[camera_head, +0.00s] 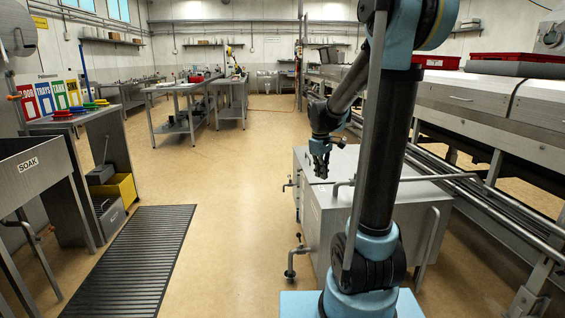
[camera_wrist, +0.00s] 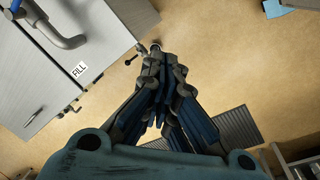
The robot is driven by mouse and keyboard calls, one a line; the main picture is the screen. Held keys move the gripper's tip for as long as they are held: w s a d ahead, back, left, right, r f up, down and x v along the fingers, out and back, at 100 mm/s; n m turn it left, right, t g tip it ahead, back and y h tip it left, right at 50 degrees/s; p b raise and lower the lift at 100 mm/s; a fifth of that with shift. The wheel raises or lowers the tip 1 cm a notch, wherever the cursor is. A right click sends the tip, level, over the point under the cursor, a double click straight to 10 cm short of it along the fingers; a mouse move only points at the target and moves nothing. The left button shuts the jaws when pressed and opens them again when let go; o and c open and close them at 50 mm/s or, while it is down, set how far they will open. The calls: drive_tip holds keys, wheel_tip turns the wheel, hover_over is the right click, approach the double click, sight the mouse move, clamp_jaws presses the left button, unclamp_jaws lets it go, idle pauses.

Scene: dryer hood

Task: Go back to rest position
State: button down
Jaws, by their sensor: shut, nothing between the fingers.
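My gripper (camera_head: 320,163) hangs at the end of my arm near the middle of the head view. It appears in front of or over the top of a grey metal cabinet (camera_head: 322,222). In the wrist view my gripper (camera_wrist: 165,95) points forward with its dark fingers closed together and nothing between them. The cabinet's top with a bent handle (camera_wrist: 70,38) and a FILL label (camera_wrist: 79,70) fills the upper left of the wrist view. The tan floor (camera_wrist: 225,60) lies below the fingers.
A dark slatted mat (camera_head: 135,262) lies on the floor at left, beside a grey SOAK sink (camera_head: 35,170). A rail line (camera_head: 470,200) runs along the right. Work tables (camera_head: 180,92) stand at the back. The central floor (camera_head: 225,190) is clear.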

drive_tip(key=s+d+m, duration=0.3)
drive_tip(key=s+m, duration=0.1)
drive_tip(key=s, duration=1.3)
drive_tip(key=s+f+m+y, duration=0.1)
drive_tip(key=s+f+m, duration=0.3)
drive_tip(key=s, duration=0.8)
wheel_tip(320, 180, down, 3)
drive_tip(key=shift+s+d+r+m+t, duration=0.15)
drive_tip(key=shift+s+d+m+t, duration=0.15)
drive_tip(key=shift+s+d+m, duration=0.1)
drive_tip(key=shift+w+f, duration=0.2)
drive_tip(key=shift+w, duration=0.25)
drive_tip(key=c, duration=2.3)
unclamp_jaws()
